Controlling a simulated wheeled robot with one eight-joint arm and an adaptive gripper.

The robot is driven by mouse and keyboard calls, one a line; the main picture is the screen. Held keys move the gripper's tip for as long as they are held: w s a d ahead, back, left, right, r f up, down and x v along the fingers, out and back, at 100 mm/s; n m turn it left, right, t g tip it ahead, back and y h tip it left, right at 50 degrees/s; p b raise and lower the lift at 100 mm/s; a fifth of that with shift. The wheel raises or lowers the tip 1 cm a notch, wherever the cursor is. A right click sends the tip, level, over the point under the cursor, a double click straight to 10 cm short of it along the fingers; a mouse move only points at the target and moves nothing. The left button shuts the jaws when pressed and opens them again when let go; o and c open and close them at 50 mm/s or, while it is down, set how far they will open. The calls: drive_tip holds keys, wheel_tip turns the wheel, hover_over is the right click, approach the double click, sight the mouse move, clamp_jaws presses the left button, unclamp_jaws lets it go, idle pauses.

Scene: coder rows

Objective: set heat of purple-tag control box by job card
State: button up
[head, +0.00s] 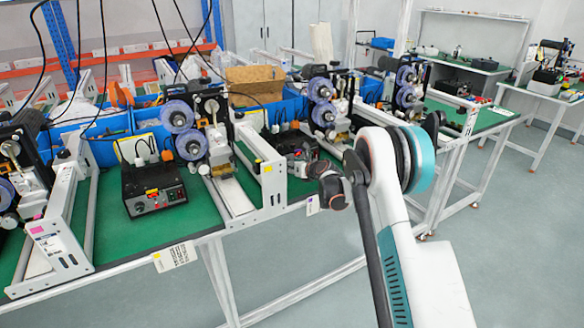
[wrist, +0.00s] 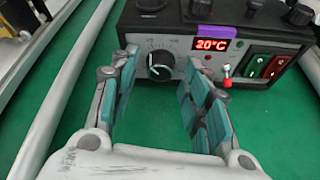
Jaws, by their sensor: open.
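The control box (wrist: 270,22) with a purple tag (wrist: 218,32) is at the top of the wrist view. Its red display (wrist: 212,44) seems to read 20°C. A round black knob (wrist: 160,65) with a white pointer line is on its front, at the left. My gripper (wrist: 160,72) is open and empty, its teal-padded fingers on either side of the knob, with no clear contact. In the head view my gripper (head: 334,190) is at the bench's front edge, by a dark box (head: 288,143) that it partly hides. A card (head: 312,205) hangs at that edge, its text unreadable.
Right of the knob are a red-tipped toggle (wrist: 227,75) and green and red rocker switches (wrist: 267,67). Another control box (head: 153,188) stands further left, with a larger card (head: 175,256) on the bench edge. White frames flank the bays. The floor at right is clear.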

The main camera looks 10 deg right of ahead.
clamp_jaws()
drive_tip(key=shift+m, duration=0.3)
drive_tip(key=m, duration=0.1)
drive_tip(key=m+y, duration=0.1)
drive_tip(key=m+y+b, duration=0.1)
drive_tip(key=shift+d+f+g, duration=0.1)
drive_tip(key=shift+d+g, duration=0.15)
drive_tip(key=shift+g, duration=0.05)
drive_tip(key=m+y+b, duration=0.1)
drive_tip(key=m+y, duration=0.2)
drive_tip(key=m, duration=0.1)
drive_tip(key=shift+w+d+f+m, duration=0.1)
drive_tip(key=shift+m, duration=0.2)
drive_tip(key=shift+b, duration=0.3)
